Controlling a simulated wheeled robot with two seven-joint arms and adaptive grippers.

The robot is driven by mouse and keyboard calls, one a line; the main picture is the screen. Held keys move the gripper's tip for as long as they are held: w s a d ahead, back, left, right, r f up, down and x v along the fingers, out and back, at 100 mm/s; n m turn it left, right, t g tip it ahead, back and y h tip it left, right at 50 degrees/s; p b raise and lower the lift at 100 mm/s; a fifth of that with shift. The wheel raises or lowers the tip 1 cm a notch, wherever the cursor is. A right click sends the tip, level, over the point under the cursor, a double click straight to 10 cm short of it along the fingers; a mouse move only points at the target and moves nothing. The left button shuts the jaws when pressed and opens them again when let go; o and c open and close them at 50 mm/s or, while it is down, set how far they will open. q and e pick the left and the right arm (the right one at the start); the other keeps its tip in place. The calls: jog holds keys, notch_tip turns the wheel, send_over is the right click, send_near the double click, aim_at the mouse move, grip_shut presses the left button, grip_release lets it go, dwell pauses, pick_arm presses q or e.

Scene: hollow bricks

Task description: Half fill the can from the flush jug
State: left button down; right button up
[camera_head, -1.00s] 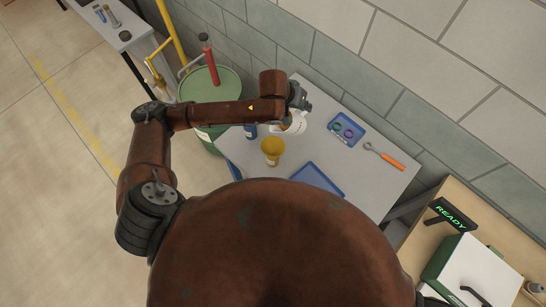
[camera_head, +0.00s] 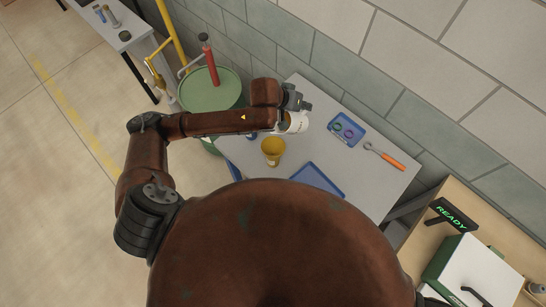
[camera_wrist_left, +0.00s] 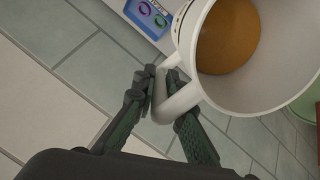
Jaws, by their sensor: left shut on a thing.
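The white jug (camera_head: 297,123) is held over the table beside the can and now shows mostly its side in the head view. In the left wrist view, the jug (camera_wrist_left: 183,101) has amber liquid inside. My left gripper (camera_wrist_left: 163,92) is shut on the jug's handle. It also shows in the head view (camera_head: 296,103), partly hidden by my arm. The yellow can (camera_head: 273,152) stands upright on the table, just below and left of the jug in the head view. I cannot tell the level in it. No stream shows. My right gripper is not in view.
The grey table (camera_head: 366,190) bears a blue tray with rings (camera_head: 347,130), an orange-handled tool (camera_head: 384,156) and an empty-looking blue tray (camera_head: 318,178). A green drum (camera_head: 208,92) stands at the table's left end. A wall runs behind.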

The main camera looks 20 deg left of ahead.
pick_arm(q)
jog(key=shift+a, duration=0.1)
jog(key=shift+s+t+b, duration=0.15)
jog(key=shift+t+b, duration=0.15)
jog(key=shift+t, duration=0.1)
jog(key=shift+h, duration=0.3)
jog(key=shift+a+r, duration=0.1)
jog(key=shift+r, duration=0.2)
jog(key=shift+f+t, duration=0.1)
jog(key=shift+t, duration=0.2)
